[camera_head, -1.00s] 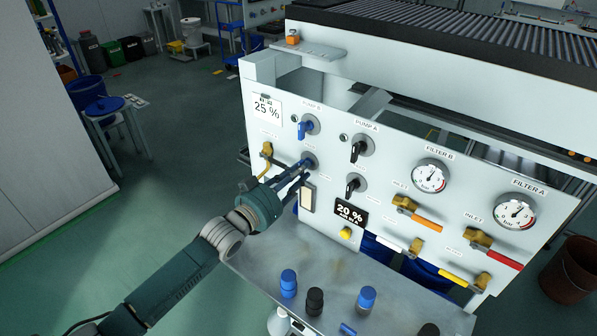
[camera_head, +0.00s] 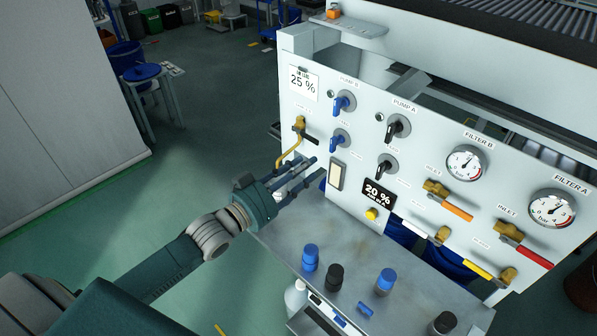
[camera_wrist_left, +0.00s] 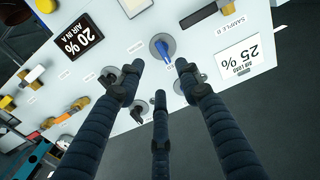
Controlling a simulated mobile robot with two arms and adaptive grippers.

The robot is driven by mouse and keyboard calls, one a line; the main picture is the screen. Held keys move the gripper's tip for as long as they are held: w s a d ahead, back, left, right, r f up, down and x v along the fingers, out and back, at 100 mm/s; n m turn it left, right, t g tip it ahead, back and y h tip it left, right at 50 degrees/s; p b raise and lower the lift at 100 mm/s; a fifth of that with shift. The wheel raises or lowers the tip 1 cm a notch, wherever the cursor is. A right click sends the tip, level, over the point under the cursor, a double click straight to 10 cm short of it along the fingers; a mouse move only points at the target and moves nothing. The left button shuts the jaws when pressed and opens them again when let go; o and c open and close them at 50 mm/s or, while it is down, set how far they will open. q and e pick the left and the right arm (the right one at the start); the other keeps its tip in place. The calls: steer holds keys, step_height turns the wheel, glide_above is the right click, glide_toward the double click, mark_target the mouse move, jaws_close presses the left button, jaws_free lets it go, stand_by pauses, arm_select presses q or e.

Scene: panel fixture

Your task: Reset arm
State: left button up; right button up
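My left gripper (camera_head: 305,175) is in front of the white panel (camera_head: 325,115), its fingers spread and nothing between them. In the head view it is below and apart from the lower blue knob (camera_head: 340,140); the upper blue knob (camera_head: 343,103) is above that. In the left wrist view the three dark fingers (camera_wrist_left: 163,80) point at the panel, with a blue knob (camera_wrist_left: 162,48) beyond them. A yellow bent handle (camera_head: 291,148) is on the panel just above the gripper in the head view. My right gripper is not seen.
A metal shelf (camera_head: 340,262) below the panel carries blue and black caps. Black knobs, two gauges (camera_head: 466,163) and several valve handles are on the panel's right part. A white wall (camera_head: 60,130) stands at left.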

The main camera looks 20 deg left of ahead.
arm_select(q)
steer(key=shift+s+a, duration=0.25)
steer(key=shift+s, duration=0.45)
